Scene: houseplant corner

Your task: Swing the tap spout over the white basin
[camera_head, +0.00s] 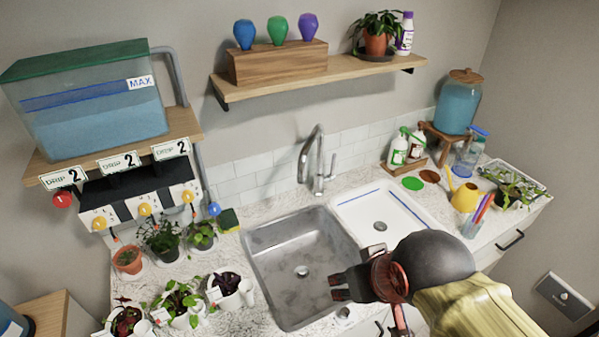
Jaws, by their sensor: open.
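The chrome tap (319,158) stands behind the sinks, near where the two basins meet. Its arched spout (303,165) points forward and left, with its tip over the back of the grey steel basin (270,238). A lever shows on the tap's right side. The white basin (362,208) lies to the right, with a blue line along its back and a round drain. My gripper (338,287) is open and empty over the front right of the grey basin, well in front of the tap. My wrist hides the front of the white basin.
Potted plants (160,235) crowd the counter left of the grey basin. Spray bottles (399,148), a yellow watering can (465,197) and a glass water jar (457,103) stand to the right. A wooden shelf (350,75) hangs above the tap. The space above both basins is mostly free.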

